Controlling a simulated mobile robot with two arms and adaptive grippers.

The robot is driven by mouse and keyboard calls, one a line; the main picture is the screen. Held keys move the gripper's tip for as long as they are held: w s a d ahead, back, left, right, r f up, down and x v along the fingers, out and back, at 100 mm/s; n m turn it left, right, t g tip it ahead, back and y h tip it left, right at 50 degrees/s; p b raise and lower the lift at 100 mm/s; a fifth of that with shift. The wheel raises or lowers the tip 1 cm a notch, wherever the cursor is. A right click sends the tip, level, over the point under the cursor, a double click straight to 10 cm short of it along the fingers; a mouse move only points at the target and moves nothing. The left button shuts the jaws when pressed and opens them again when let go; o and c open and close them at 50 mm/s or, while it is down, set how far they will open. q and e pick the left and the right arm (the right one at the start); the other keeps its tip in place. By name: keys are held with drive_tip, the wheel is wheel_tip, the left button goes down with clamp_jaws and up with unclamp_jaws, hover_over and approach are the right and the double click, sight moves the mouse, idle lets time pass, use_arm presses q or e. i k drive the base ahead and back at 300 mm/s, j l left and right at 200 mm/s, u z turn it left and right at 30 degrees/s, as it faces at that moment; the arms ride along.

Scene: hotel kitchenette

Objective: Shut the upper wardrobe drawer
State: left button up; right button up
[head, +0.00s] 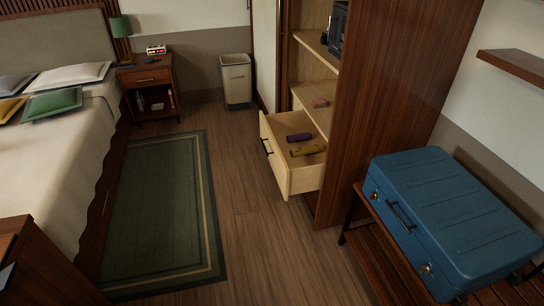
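The wardrobe (375,90) stands at the upper middle right, with its open shelves facing left. A purple rolled item (299,137) and a yellow-olive rolled item (308,150) lie inside the drawer. I see only one drawer; whether another sits below it is hidden. Neither of my grippers is in the head view.
A blue suitcase (450,215) lies on a rack at the right. A bed (50,150) and a nightstand (148,88) are at the left, with a bin (236,80) at the back. A green rug (160,215) covers the floor; bare floor (275,260) lies before the drawer.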

sight(300, 175)
drive_tip(key=i+j, duration=0.1)
drive_tip(key=i, duration=1.25)
drive_tip(key=i+j+z, duration=0.1)
drive_tip(key=i, duration=0.6)
